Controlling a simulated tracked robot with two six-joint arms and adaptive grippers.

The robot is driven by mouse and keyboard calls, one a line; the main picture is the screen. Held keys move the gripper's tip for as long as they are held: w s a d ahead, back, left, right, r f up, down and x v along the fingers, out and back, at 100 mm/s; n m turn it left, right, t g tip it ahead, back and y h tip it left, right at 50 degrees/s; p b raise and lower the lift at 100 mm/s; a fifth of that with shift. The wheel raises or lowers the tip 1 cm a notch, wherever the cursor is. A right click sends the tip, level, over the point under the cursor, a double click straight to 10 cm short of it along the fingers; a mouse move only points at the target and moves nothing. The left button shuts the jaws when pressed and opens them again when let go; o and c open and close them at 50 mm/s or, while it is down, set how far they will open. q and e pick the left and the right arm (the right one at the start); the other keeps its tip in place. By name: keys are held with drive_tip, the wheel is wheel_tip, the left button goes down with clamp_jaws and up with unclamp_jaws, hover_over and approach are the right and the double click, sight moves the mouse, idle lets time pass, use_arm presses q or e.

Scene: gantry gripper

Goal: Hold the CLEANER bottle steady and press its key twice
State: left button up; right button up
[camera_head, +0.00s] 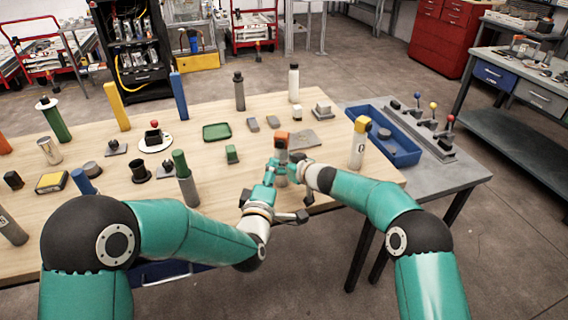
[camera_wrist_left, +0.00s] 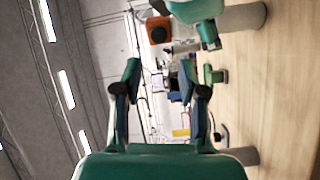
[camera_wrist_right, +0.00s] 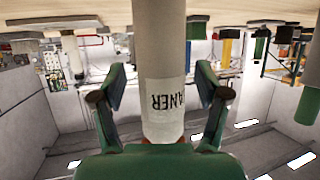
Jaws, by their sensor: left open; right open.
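The CLEANER bottle (camera_head: 281,154) stands upright near the table's front edge, with an orange cap on top. In the right wrist view its pale body (camera_wrist_right: 163,105) carries an upside-down label of which "ANER" is readable. My right gripper (camera_head: 291,167) is open, its fingers on both sides of the body with gaps visible. My left gripper (camera_head: 270,170) is open and empty, just left of the bottle. In the left wrist view the orange cap (camera_wrist_left: 157,30) shows a dark spot on one side, above the open fingers (camera_wrist_left: 160,85).
A white bottle with a yellow cap (camera_head: 358,148) stands to the right, near a blue bin (camera_head: 397,152). A green-topped cylinder (camera_head: 186,180) and a small green block (camera_head: 232,154) are to the left. The wooden table (camera_head: 225,110) has clear patches between items.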

drive_tip(key=shift+w, duration=0.1)
drive_tip(key=c, duration=1.3)
use_arm(q)
clamp_jaws()
use_arm(e)
clamp_jaws()
